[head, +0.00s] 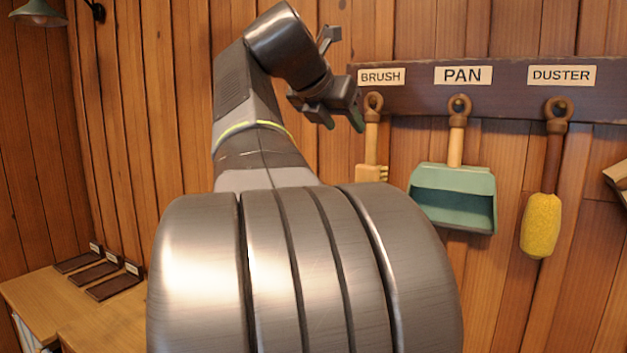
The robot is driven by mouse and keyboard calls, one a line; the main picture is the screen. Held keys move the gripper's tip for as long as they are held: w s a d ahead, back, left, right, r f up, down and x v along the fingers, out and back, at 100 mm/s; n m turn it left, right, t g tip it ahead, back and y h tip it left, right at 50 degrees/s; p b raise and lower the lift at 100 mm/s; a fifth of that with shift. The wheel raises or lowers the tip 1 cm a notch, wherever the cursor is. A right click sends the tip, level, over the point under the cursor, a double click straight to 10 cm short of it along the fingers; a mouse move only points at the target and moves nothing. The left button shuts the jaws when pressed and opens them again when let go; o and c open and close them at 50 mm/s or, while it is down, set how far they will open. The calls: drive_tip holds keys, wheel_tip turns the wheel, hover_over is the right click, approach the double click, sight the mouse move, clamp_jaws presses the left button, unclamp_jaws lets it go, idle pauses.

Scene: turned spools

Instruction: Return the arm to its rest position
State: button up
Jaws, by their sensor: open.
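My arm rises up the middle of the head view and bends over at the top. My gripper (343,119) hangs at its end, fingers pointing down and to the right. The jaws are open, and nothing shows between them. In the picture the gripper is just left of the hanging brush (371,140); I cannot tell how far apart they are in depth. My large arm links hide much of the lower middle.
A dark rack (410,98) labelled BRUSH, PAN and DUSTER runs along the wooden wall. A green pan (453,180) and a yellow duster (541,226) hang from it. A wooden table (45,290) with several labelled dark trays stands lower left. A lamp (38,14) is upper left.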

sight(367, 157)
drive_tip(key=shift+d+f, duration=0.1)
drive_tip(key=x, duration=1.4)
drive_tip(key=shift+p, duration=0.4)
drive_tip(key=shift+b, duration=0.4)
drive_tip(key=shift+v, duration=0.75)
drive_tip(key=shift+w, duration=0.1)
